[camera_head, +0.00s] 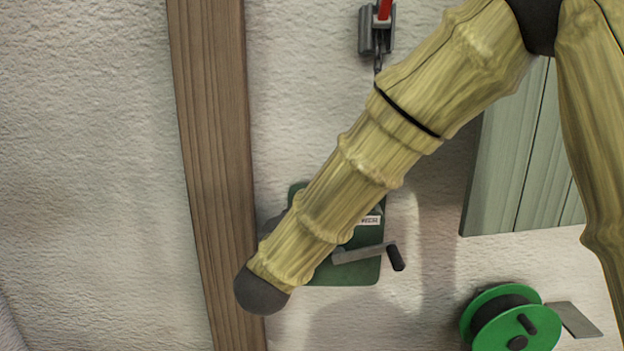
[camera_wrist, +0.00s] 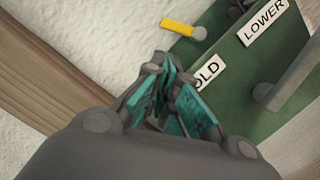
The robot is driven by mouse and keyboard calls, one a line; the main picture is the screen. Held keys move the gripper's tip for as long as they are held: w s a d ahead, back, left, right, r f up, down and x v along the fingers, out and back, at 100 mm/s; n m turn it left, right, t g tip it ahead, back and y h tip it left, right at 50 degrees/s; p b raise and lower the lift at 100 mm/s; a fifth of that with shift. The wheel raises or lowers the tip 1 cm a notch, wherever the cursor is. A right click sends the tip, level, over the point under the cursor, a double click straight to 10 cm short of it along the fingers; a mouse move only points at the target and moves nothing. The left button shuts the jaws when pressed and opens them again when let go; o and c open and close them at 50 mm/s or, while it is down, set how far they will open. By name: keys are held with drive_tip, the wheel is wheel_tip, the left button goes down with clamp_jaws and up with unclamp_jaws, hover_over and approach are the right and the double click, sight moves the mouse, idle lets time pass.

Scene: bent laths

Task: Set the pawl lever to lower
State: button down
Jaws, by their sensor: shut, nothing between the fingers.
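The winch plate is green and mounted on the wall; in the head view (camera_head: 355,273) my arm covers much of it. A short yellow lever (camera_wrist: 178,27) with a round grey end sits at the plate's edge near the top, pointing left away from the labels. My gripper (camera_wrist: 170,88) has teal finger pads, shut and empty, below the lever and apart from it. In the head view my gripper is hidden.
A crank with a black handle (camera_head: 396,257) sticks out at the winch's right; its grey arm (camera_wrist: 287,75) shows in the wrist view. A wooden post (camera_head: 215,150) stands left. A chain with a red-topped fitting (camera_head: 377,30) hangs above. A green reel (camera_head: 480,312) is lower right.

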drive_tip(key=shift+w+d+r, duration=0.15)
drive_tip(key=shift+d, duration=0.15)
drive_tip(key=p+x, duration=0.2)
drive_tip(key=x, duration=0.7)
drive_tip(key=shift+w, duration=0.35)
drive_tip(key=shift+a+r+p, duration=0.1)
drive_tip(key=shift+r+p, duration=0.15)
drive_tip(key=shift+p, duration=0.6)
